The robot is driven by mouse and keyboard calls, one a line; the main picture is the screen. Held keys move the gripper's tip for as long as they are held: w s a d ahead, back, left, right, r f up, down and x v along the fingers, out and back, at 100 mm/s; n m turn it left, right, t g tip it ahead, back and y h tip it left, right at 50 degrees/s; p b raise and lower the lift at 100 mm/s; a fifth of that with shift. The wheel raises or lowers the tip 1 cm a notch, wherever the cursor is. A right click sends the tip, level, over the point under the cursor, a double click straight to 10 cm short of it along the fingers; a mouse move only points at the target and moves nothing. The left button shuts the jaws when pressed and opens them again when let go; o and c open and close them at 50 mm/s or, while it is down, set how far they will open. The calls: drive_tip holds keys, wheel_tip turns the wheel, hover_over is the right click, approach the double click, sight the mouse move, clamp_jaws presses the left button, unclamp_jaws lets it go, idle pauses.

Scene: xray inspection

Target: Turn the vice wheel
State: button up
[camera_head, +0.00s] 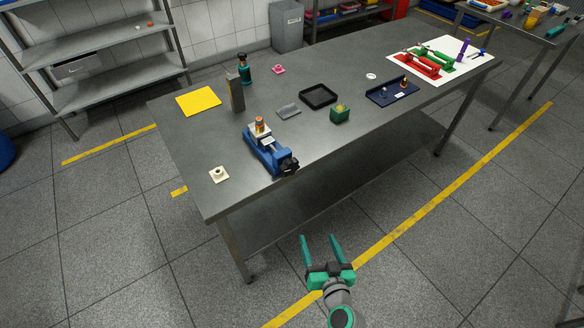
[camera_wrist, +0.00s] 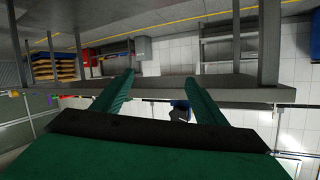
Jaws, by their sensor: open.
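The blue vice (camera_head: 262,151) sits near the front edge of the grey table (camera_head: 205,135), left of the table's middle. Its dark wheel (camera_head: 288,165) is at its front end, facing the table edge. A small light and orange item sits in or on the vice; I cannot tell if it is clamped. My gripper (camera_head: 319,240) is open and empty, in front of the table and apart from the vice and wheel.
A white piece (camera_head: 218,174) lies left of the vice. A grey upright block (camera_head: 235,92) stands behind. Floor around my gripper is clear.

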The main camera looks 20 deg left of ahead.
drive_tip(key=w+a+r+n+y, duration=0.2)
drive_tip(key=w+a+r+y, duration=0.1)
drive_tip(key=w+r, duration=0.25)
drive_tip(key=n+g+y, duration=0.2)
drive_tip(key=n+y, duration=0.2)
approach(292, 168)
drive_tip(key=x, duration=1)
drive_tip(key=shift+w+f, duration=0.1)
drive_tip(key=shift+s, duration=0.2)
drive_tip(key=shift+w, duration=0.15)
drive_tip(key=c, duration=1)
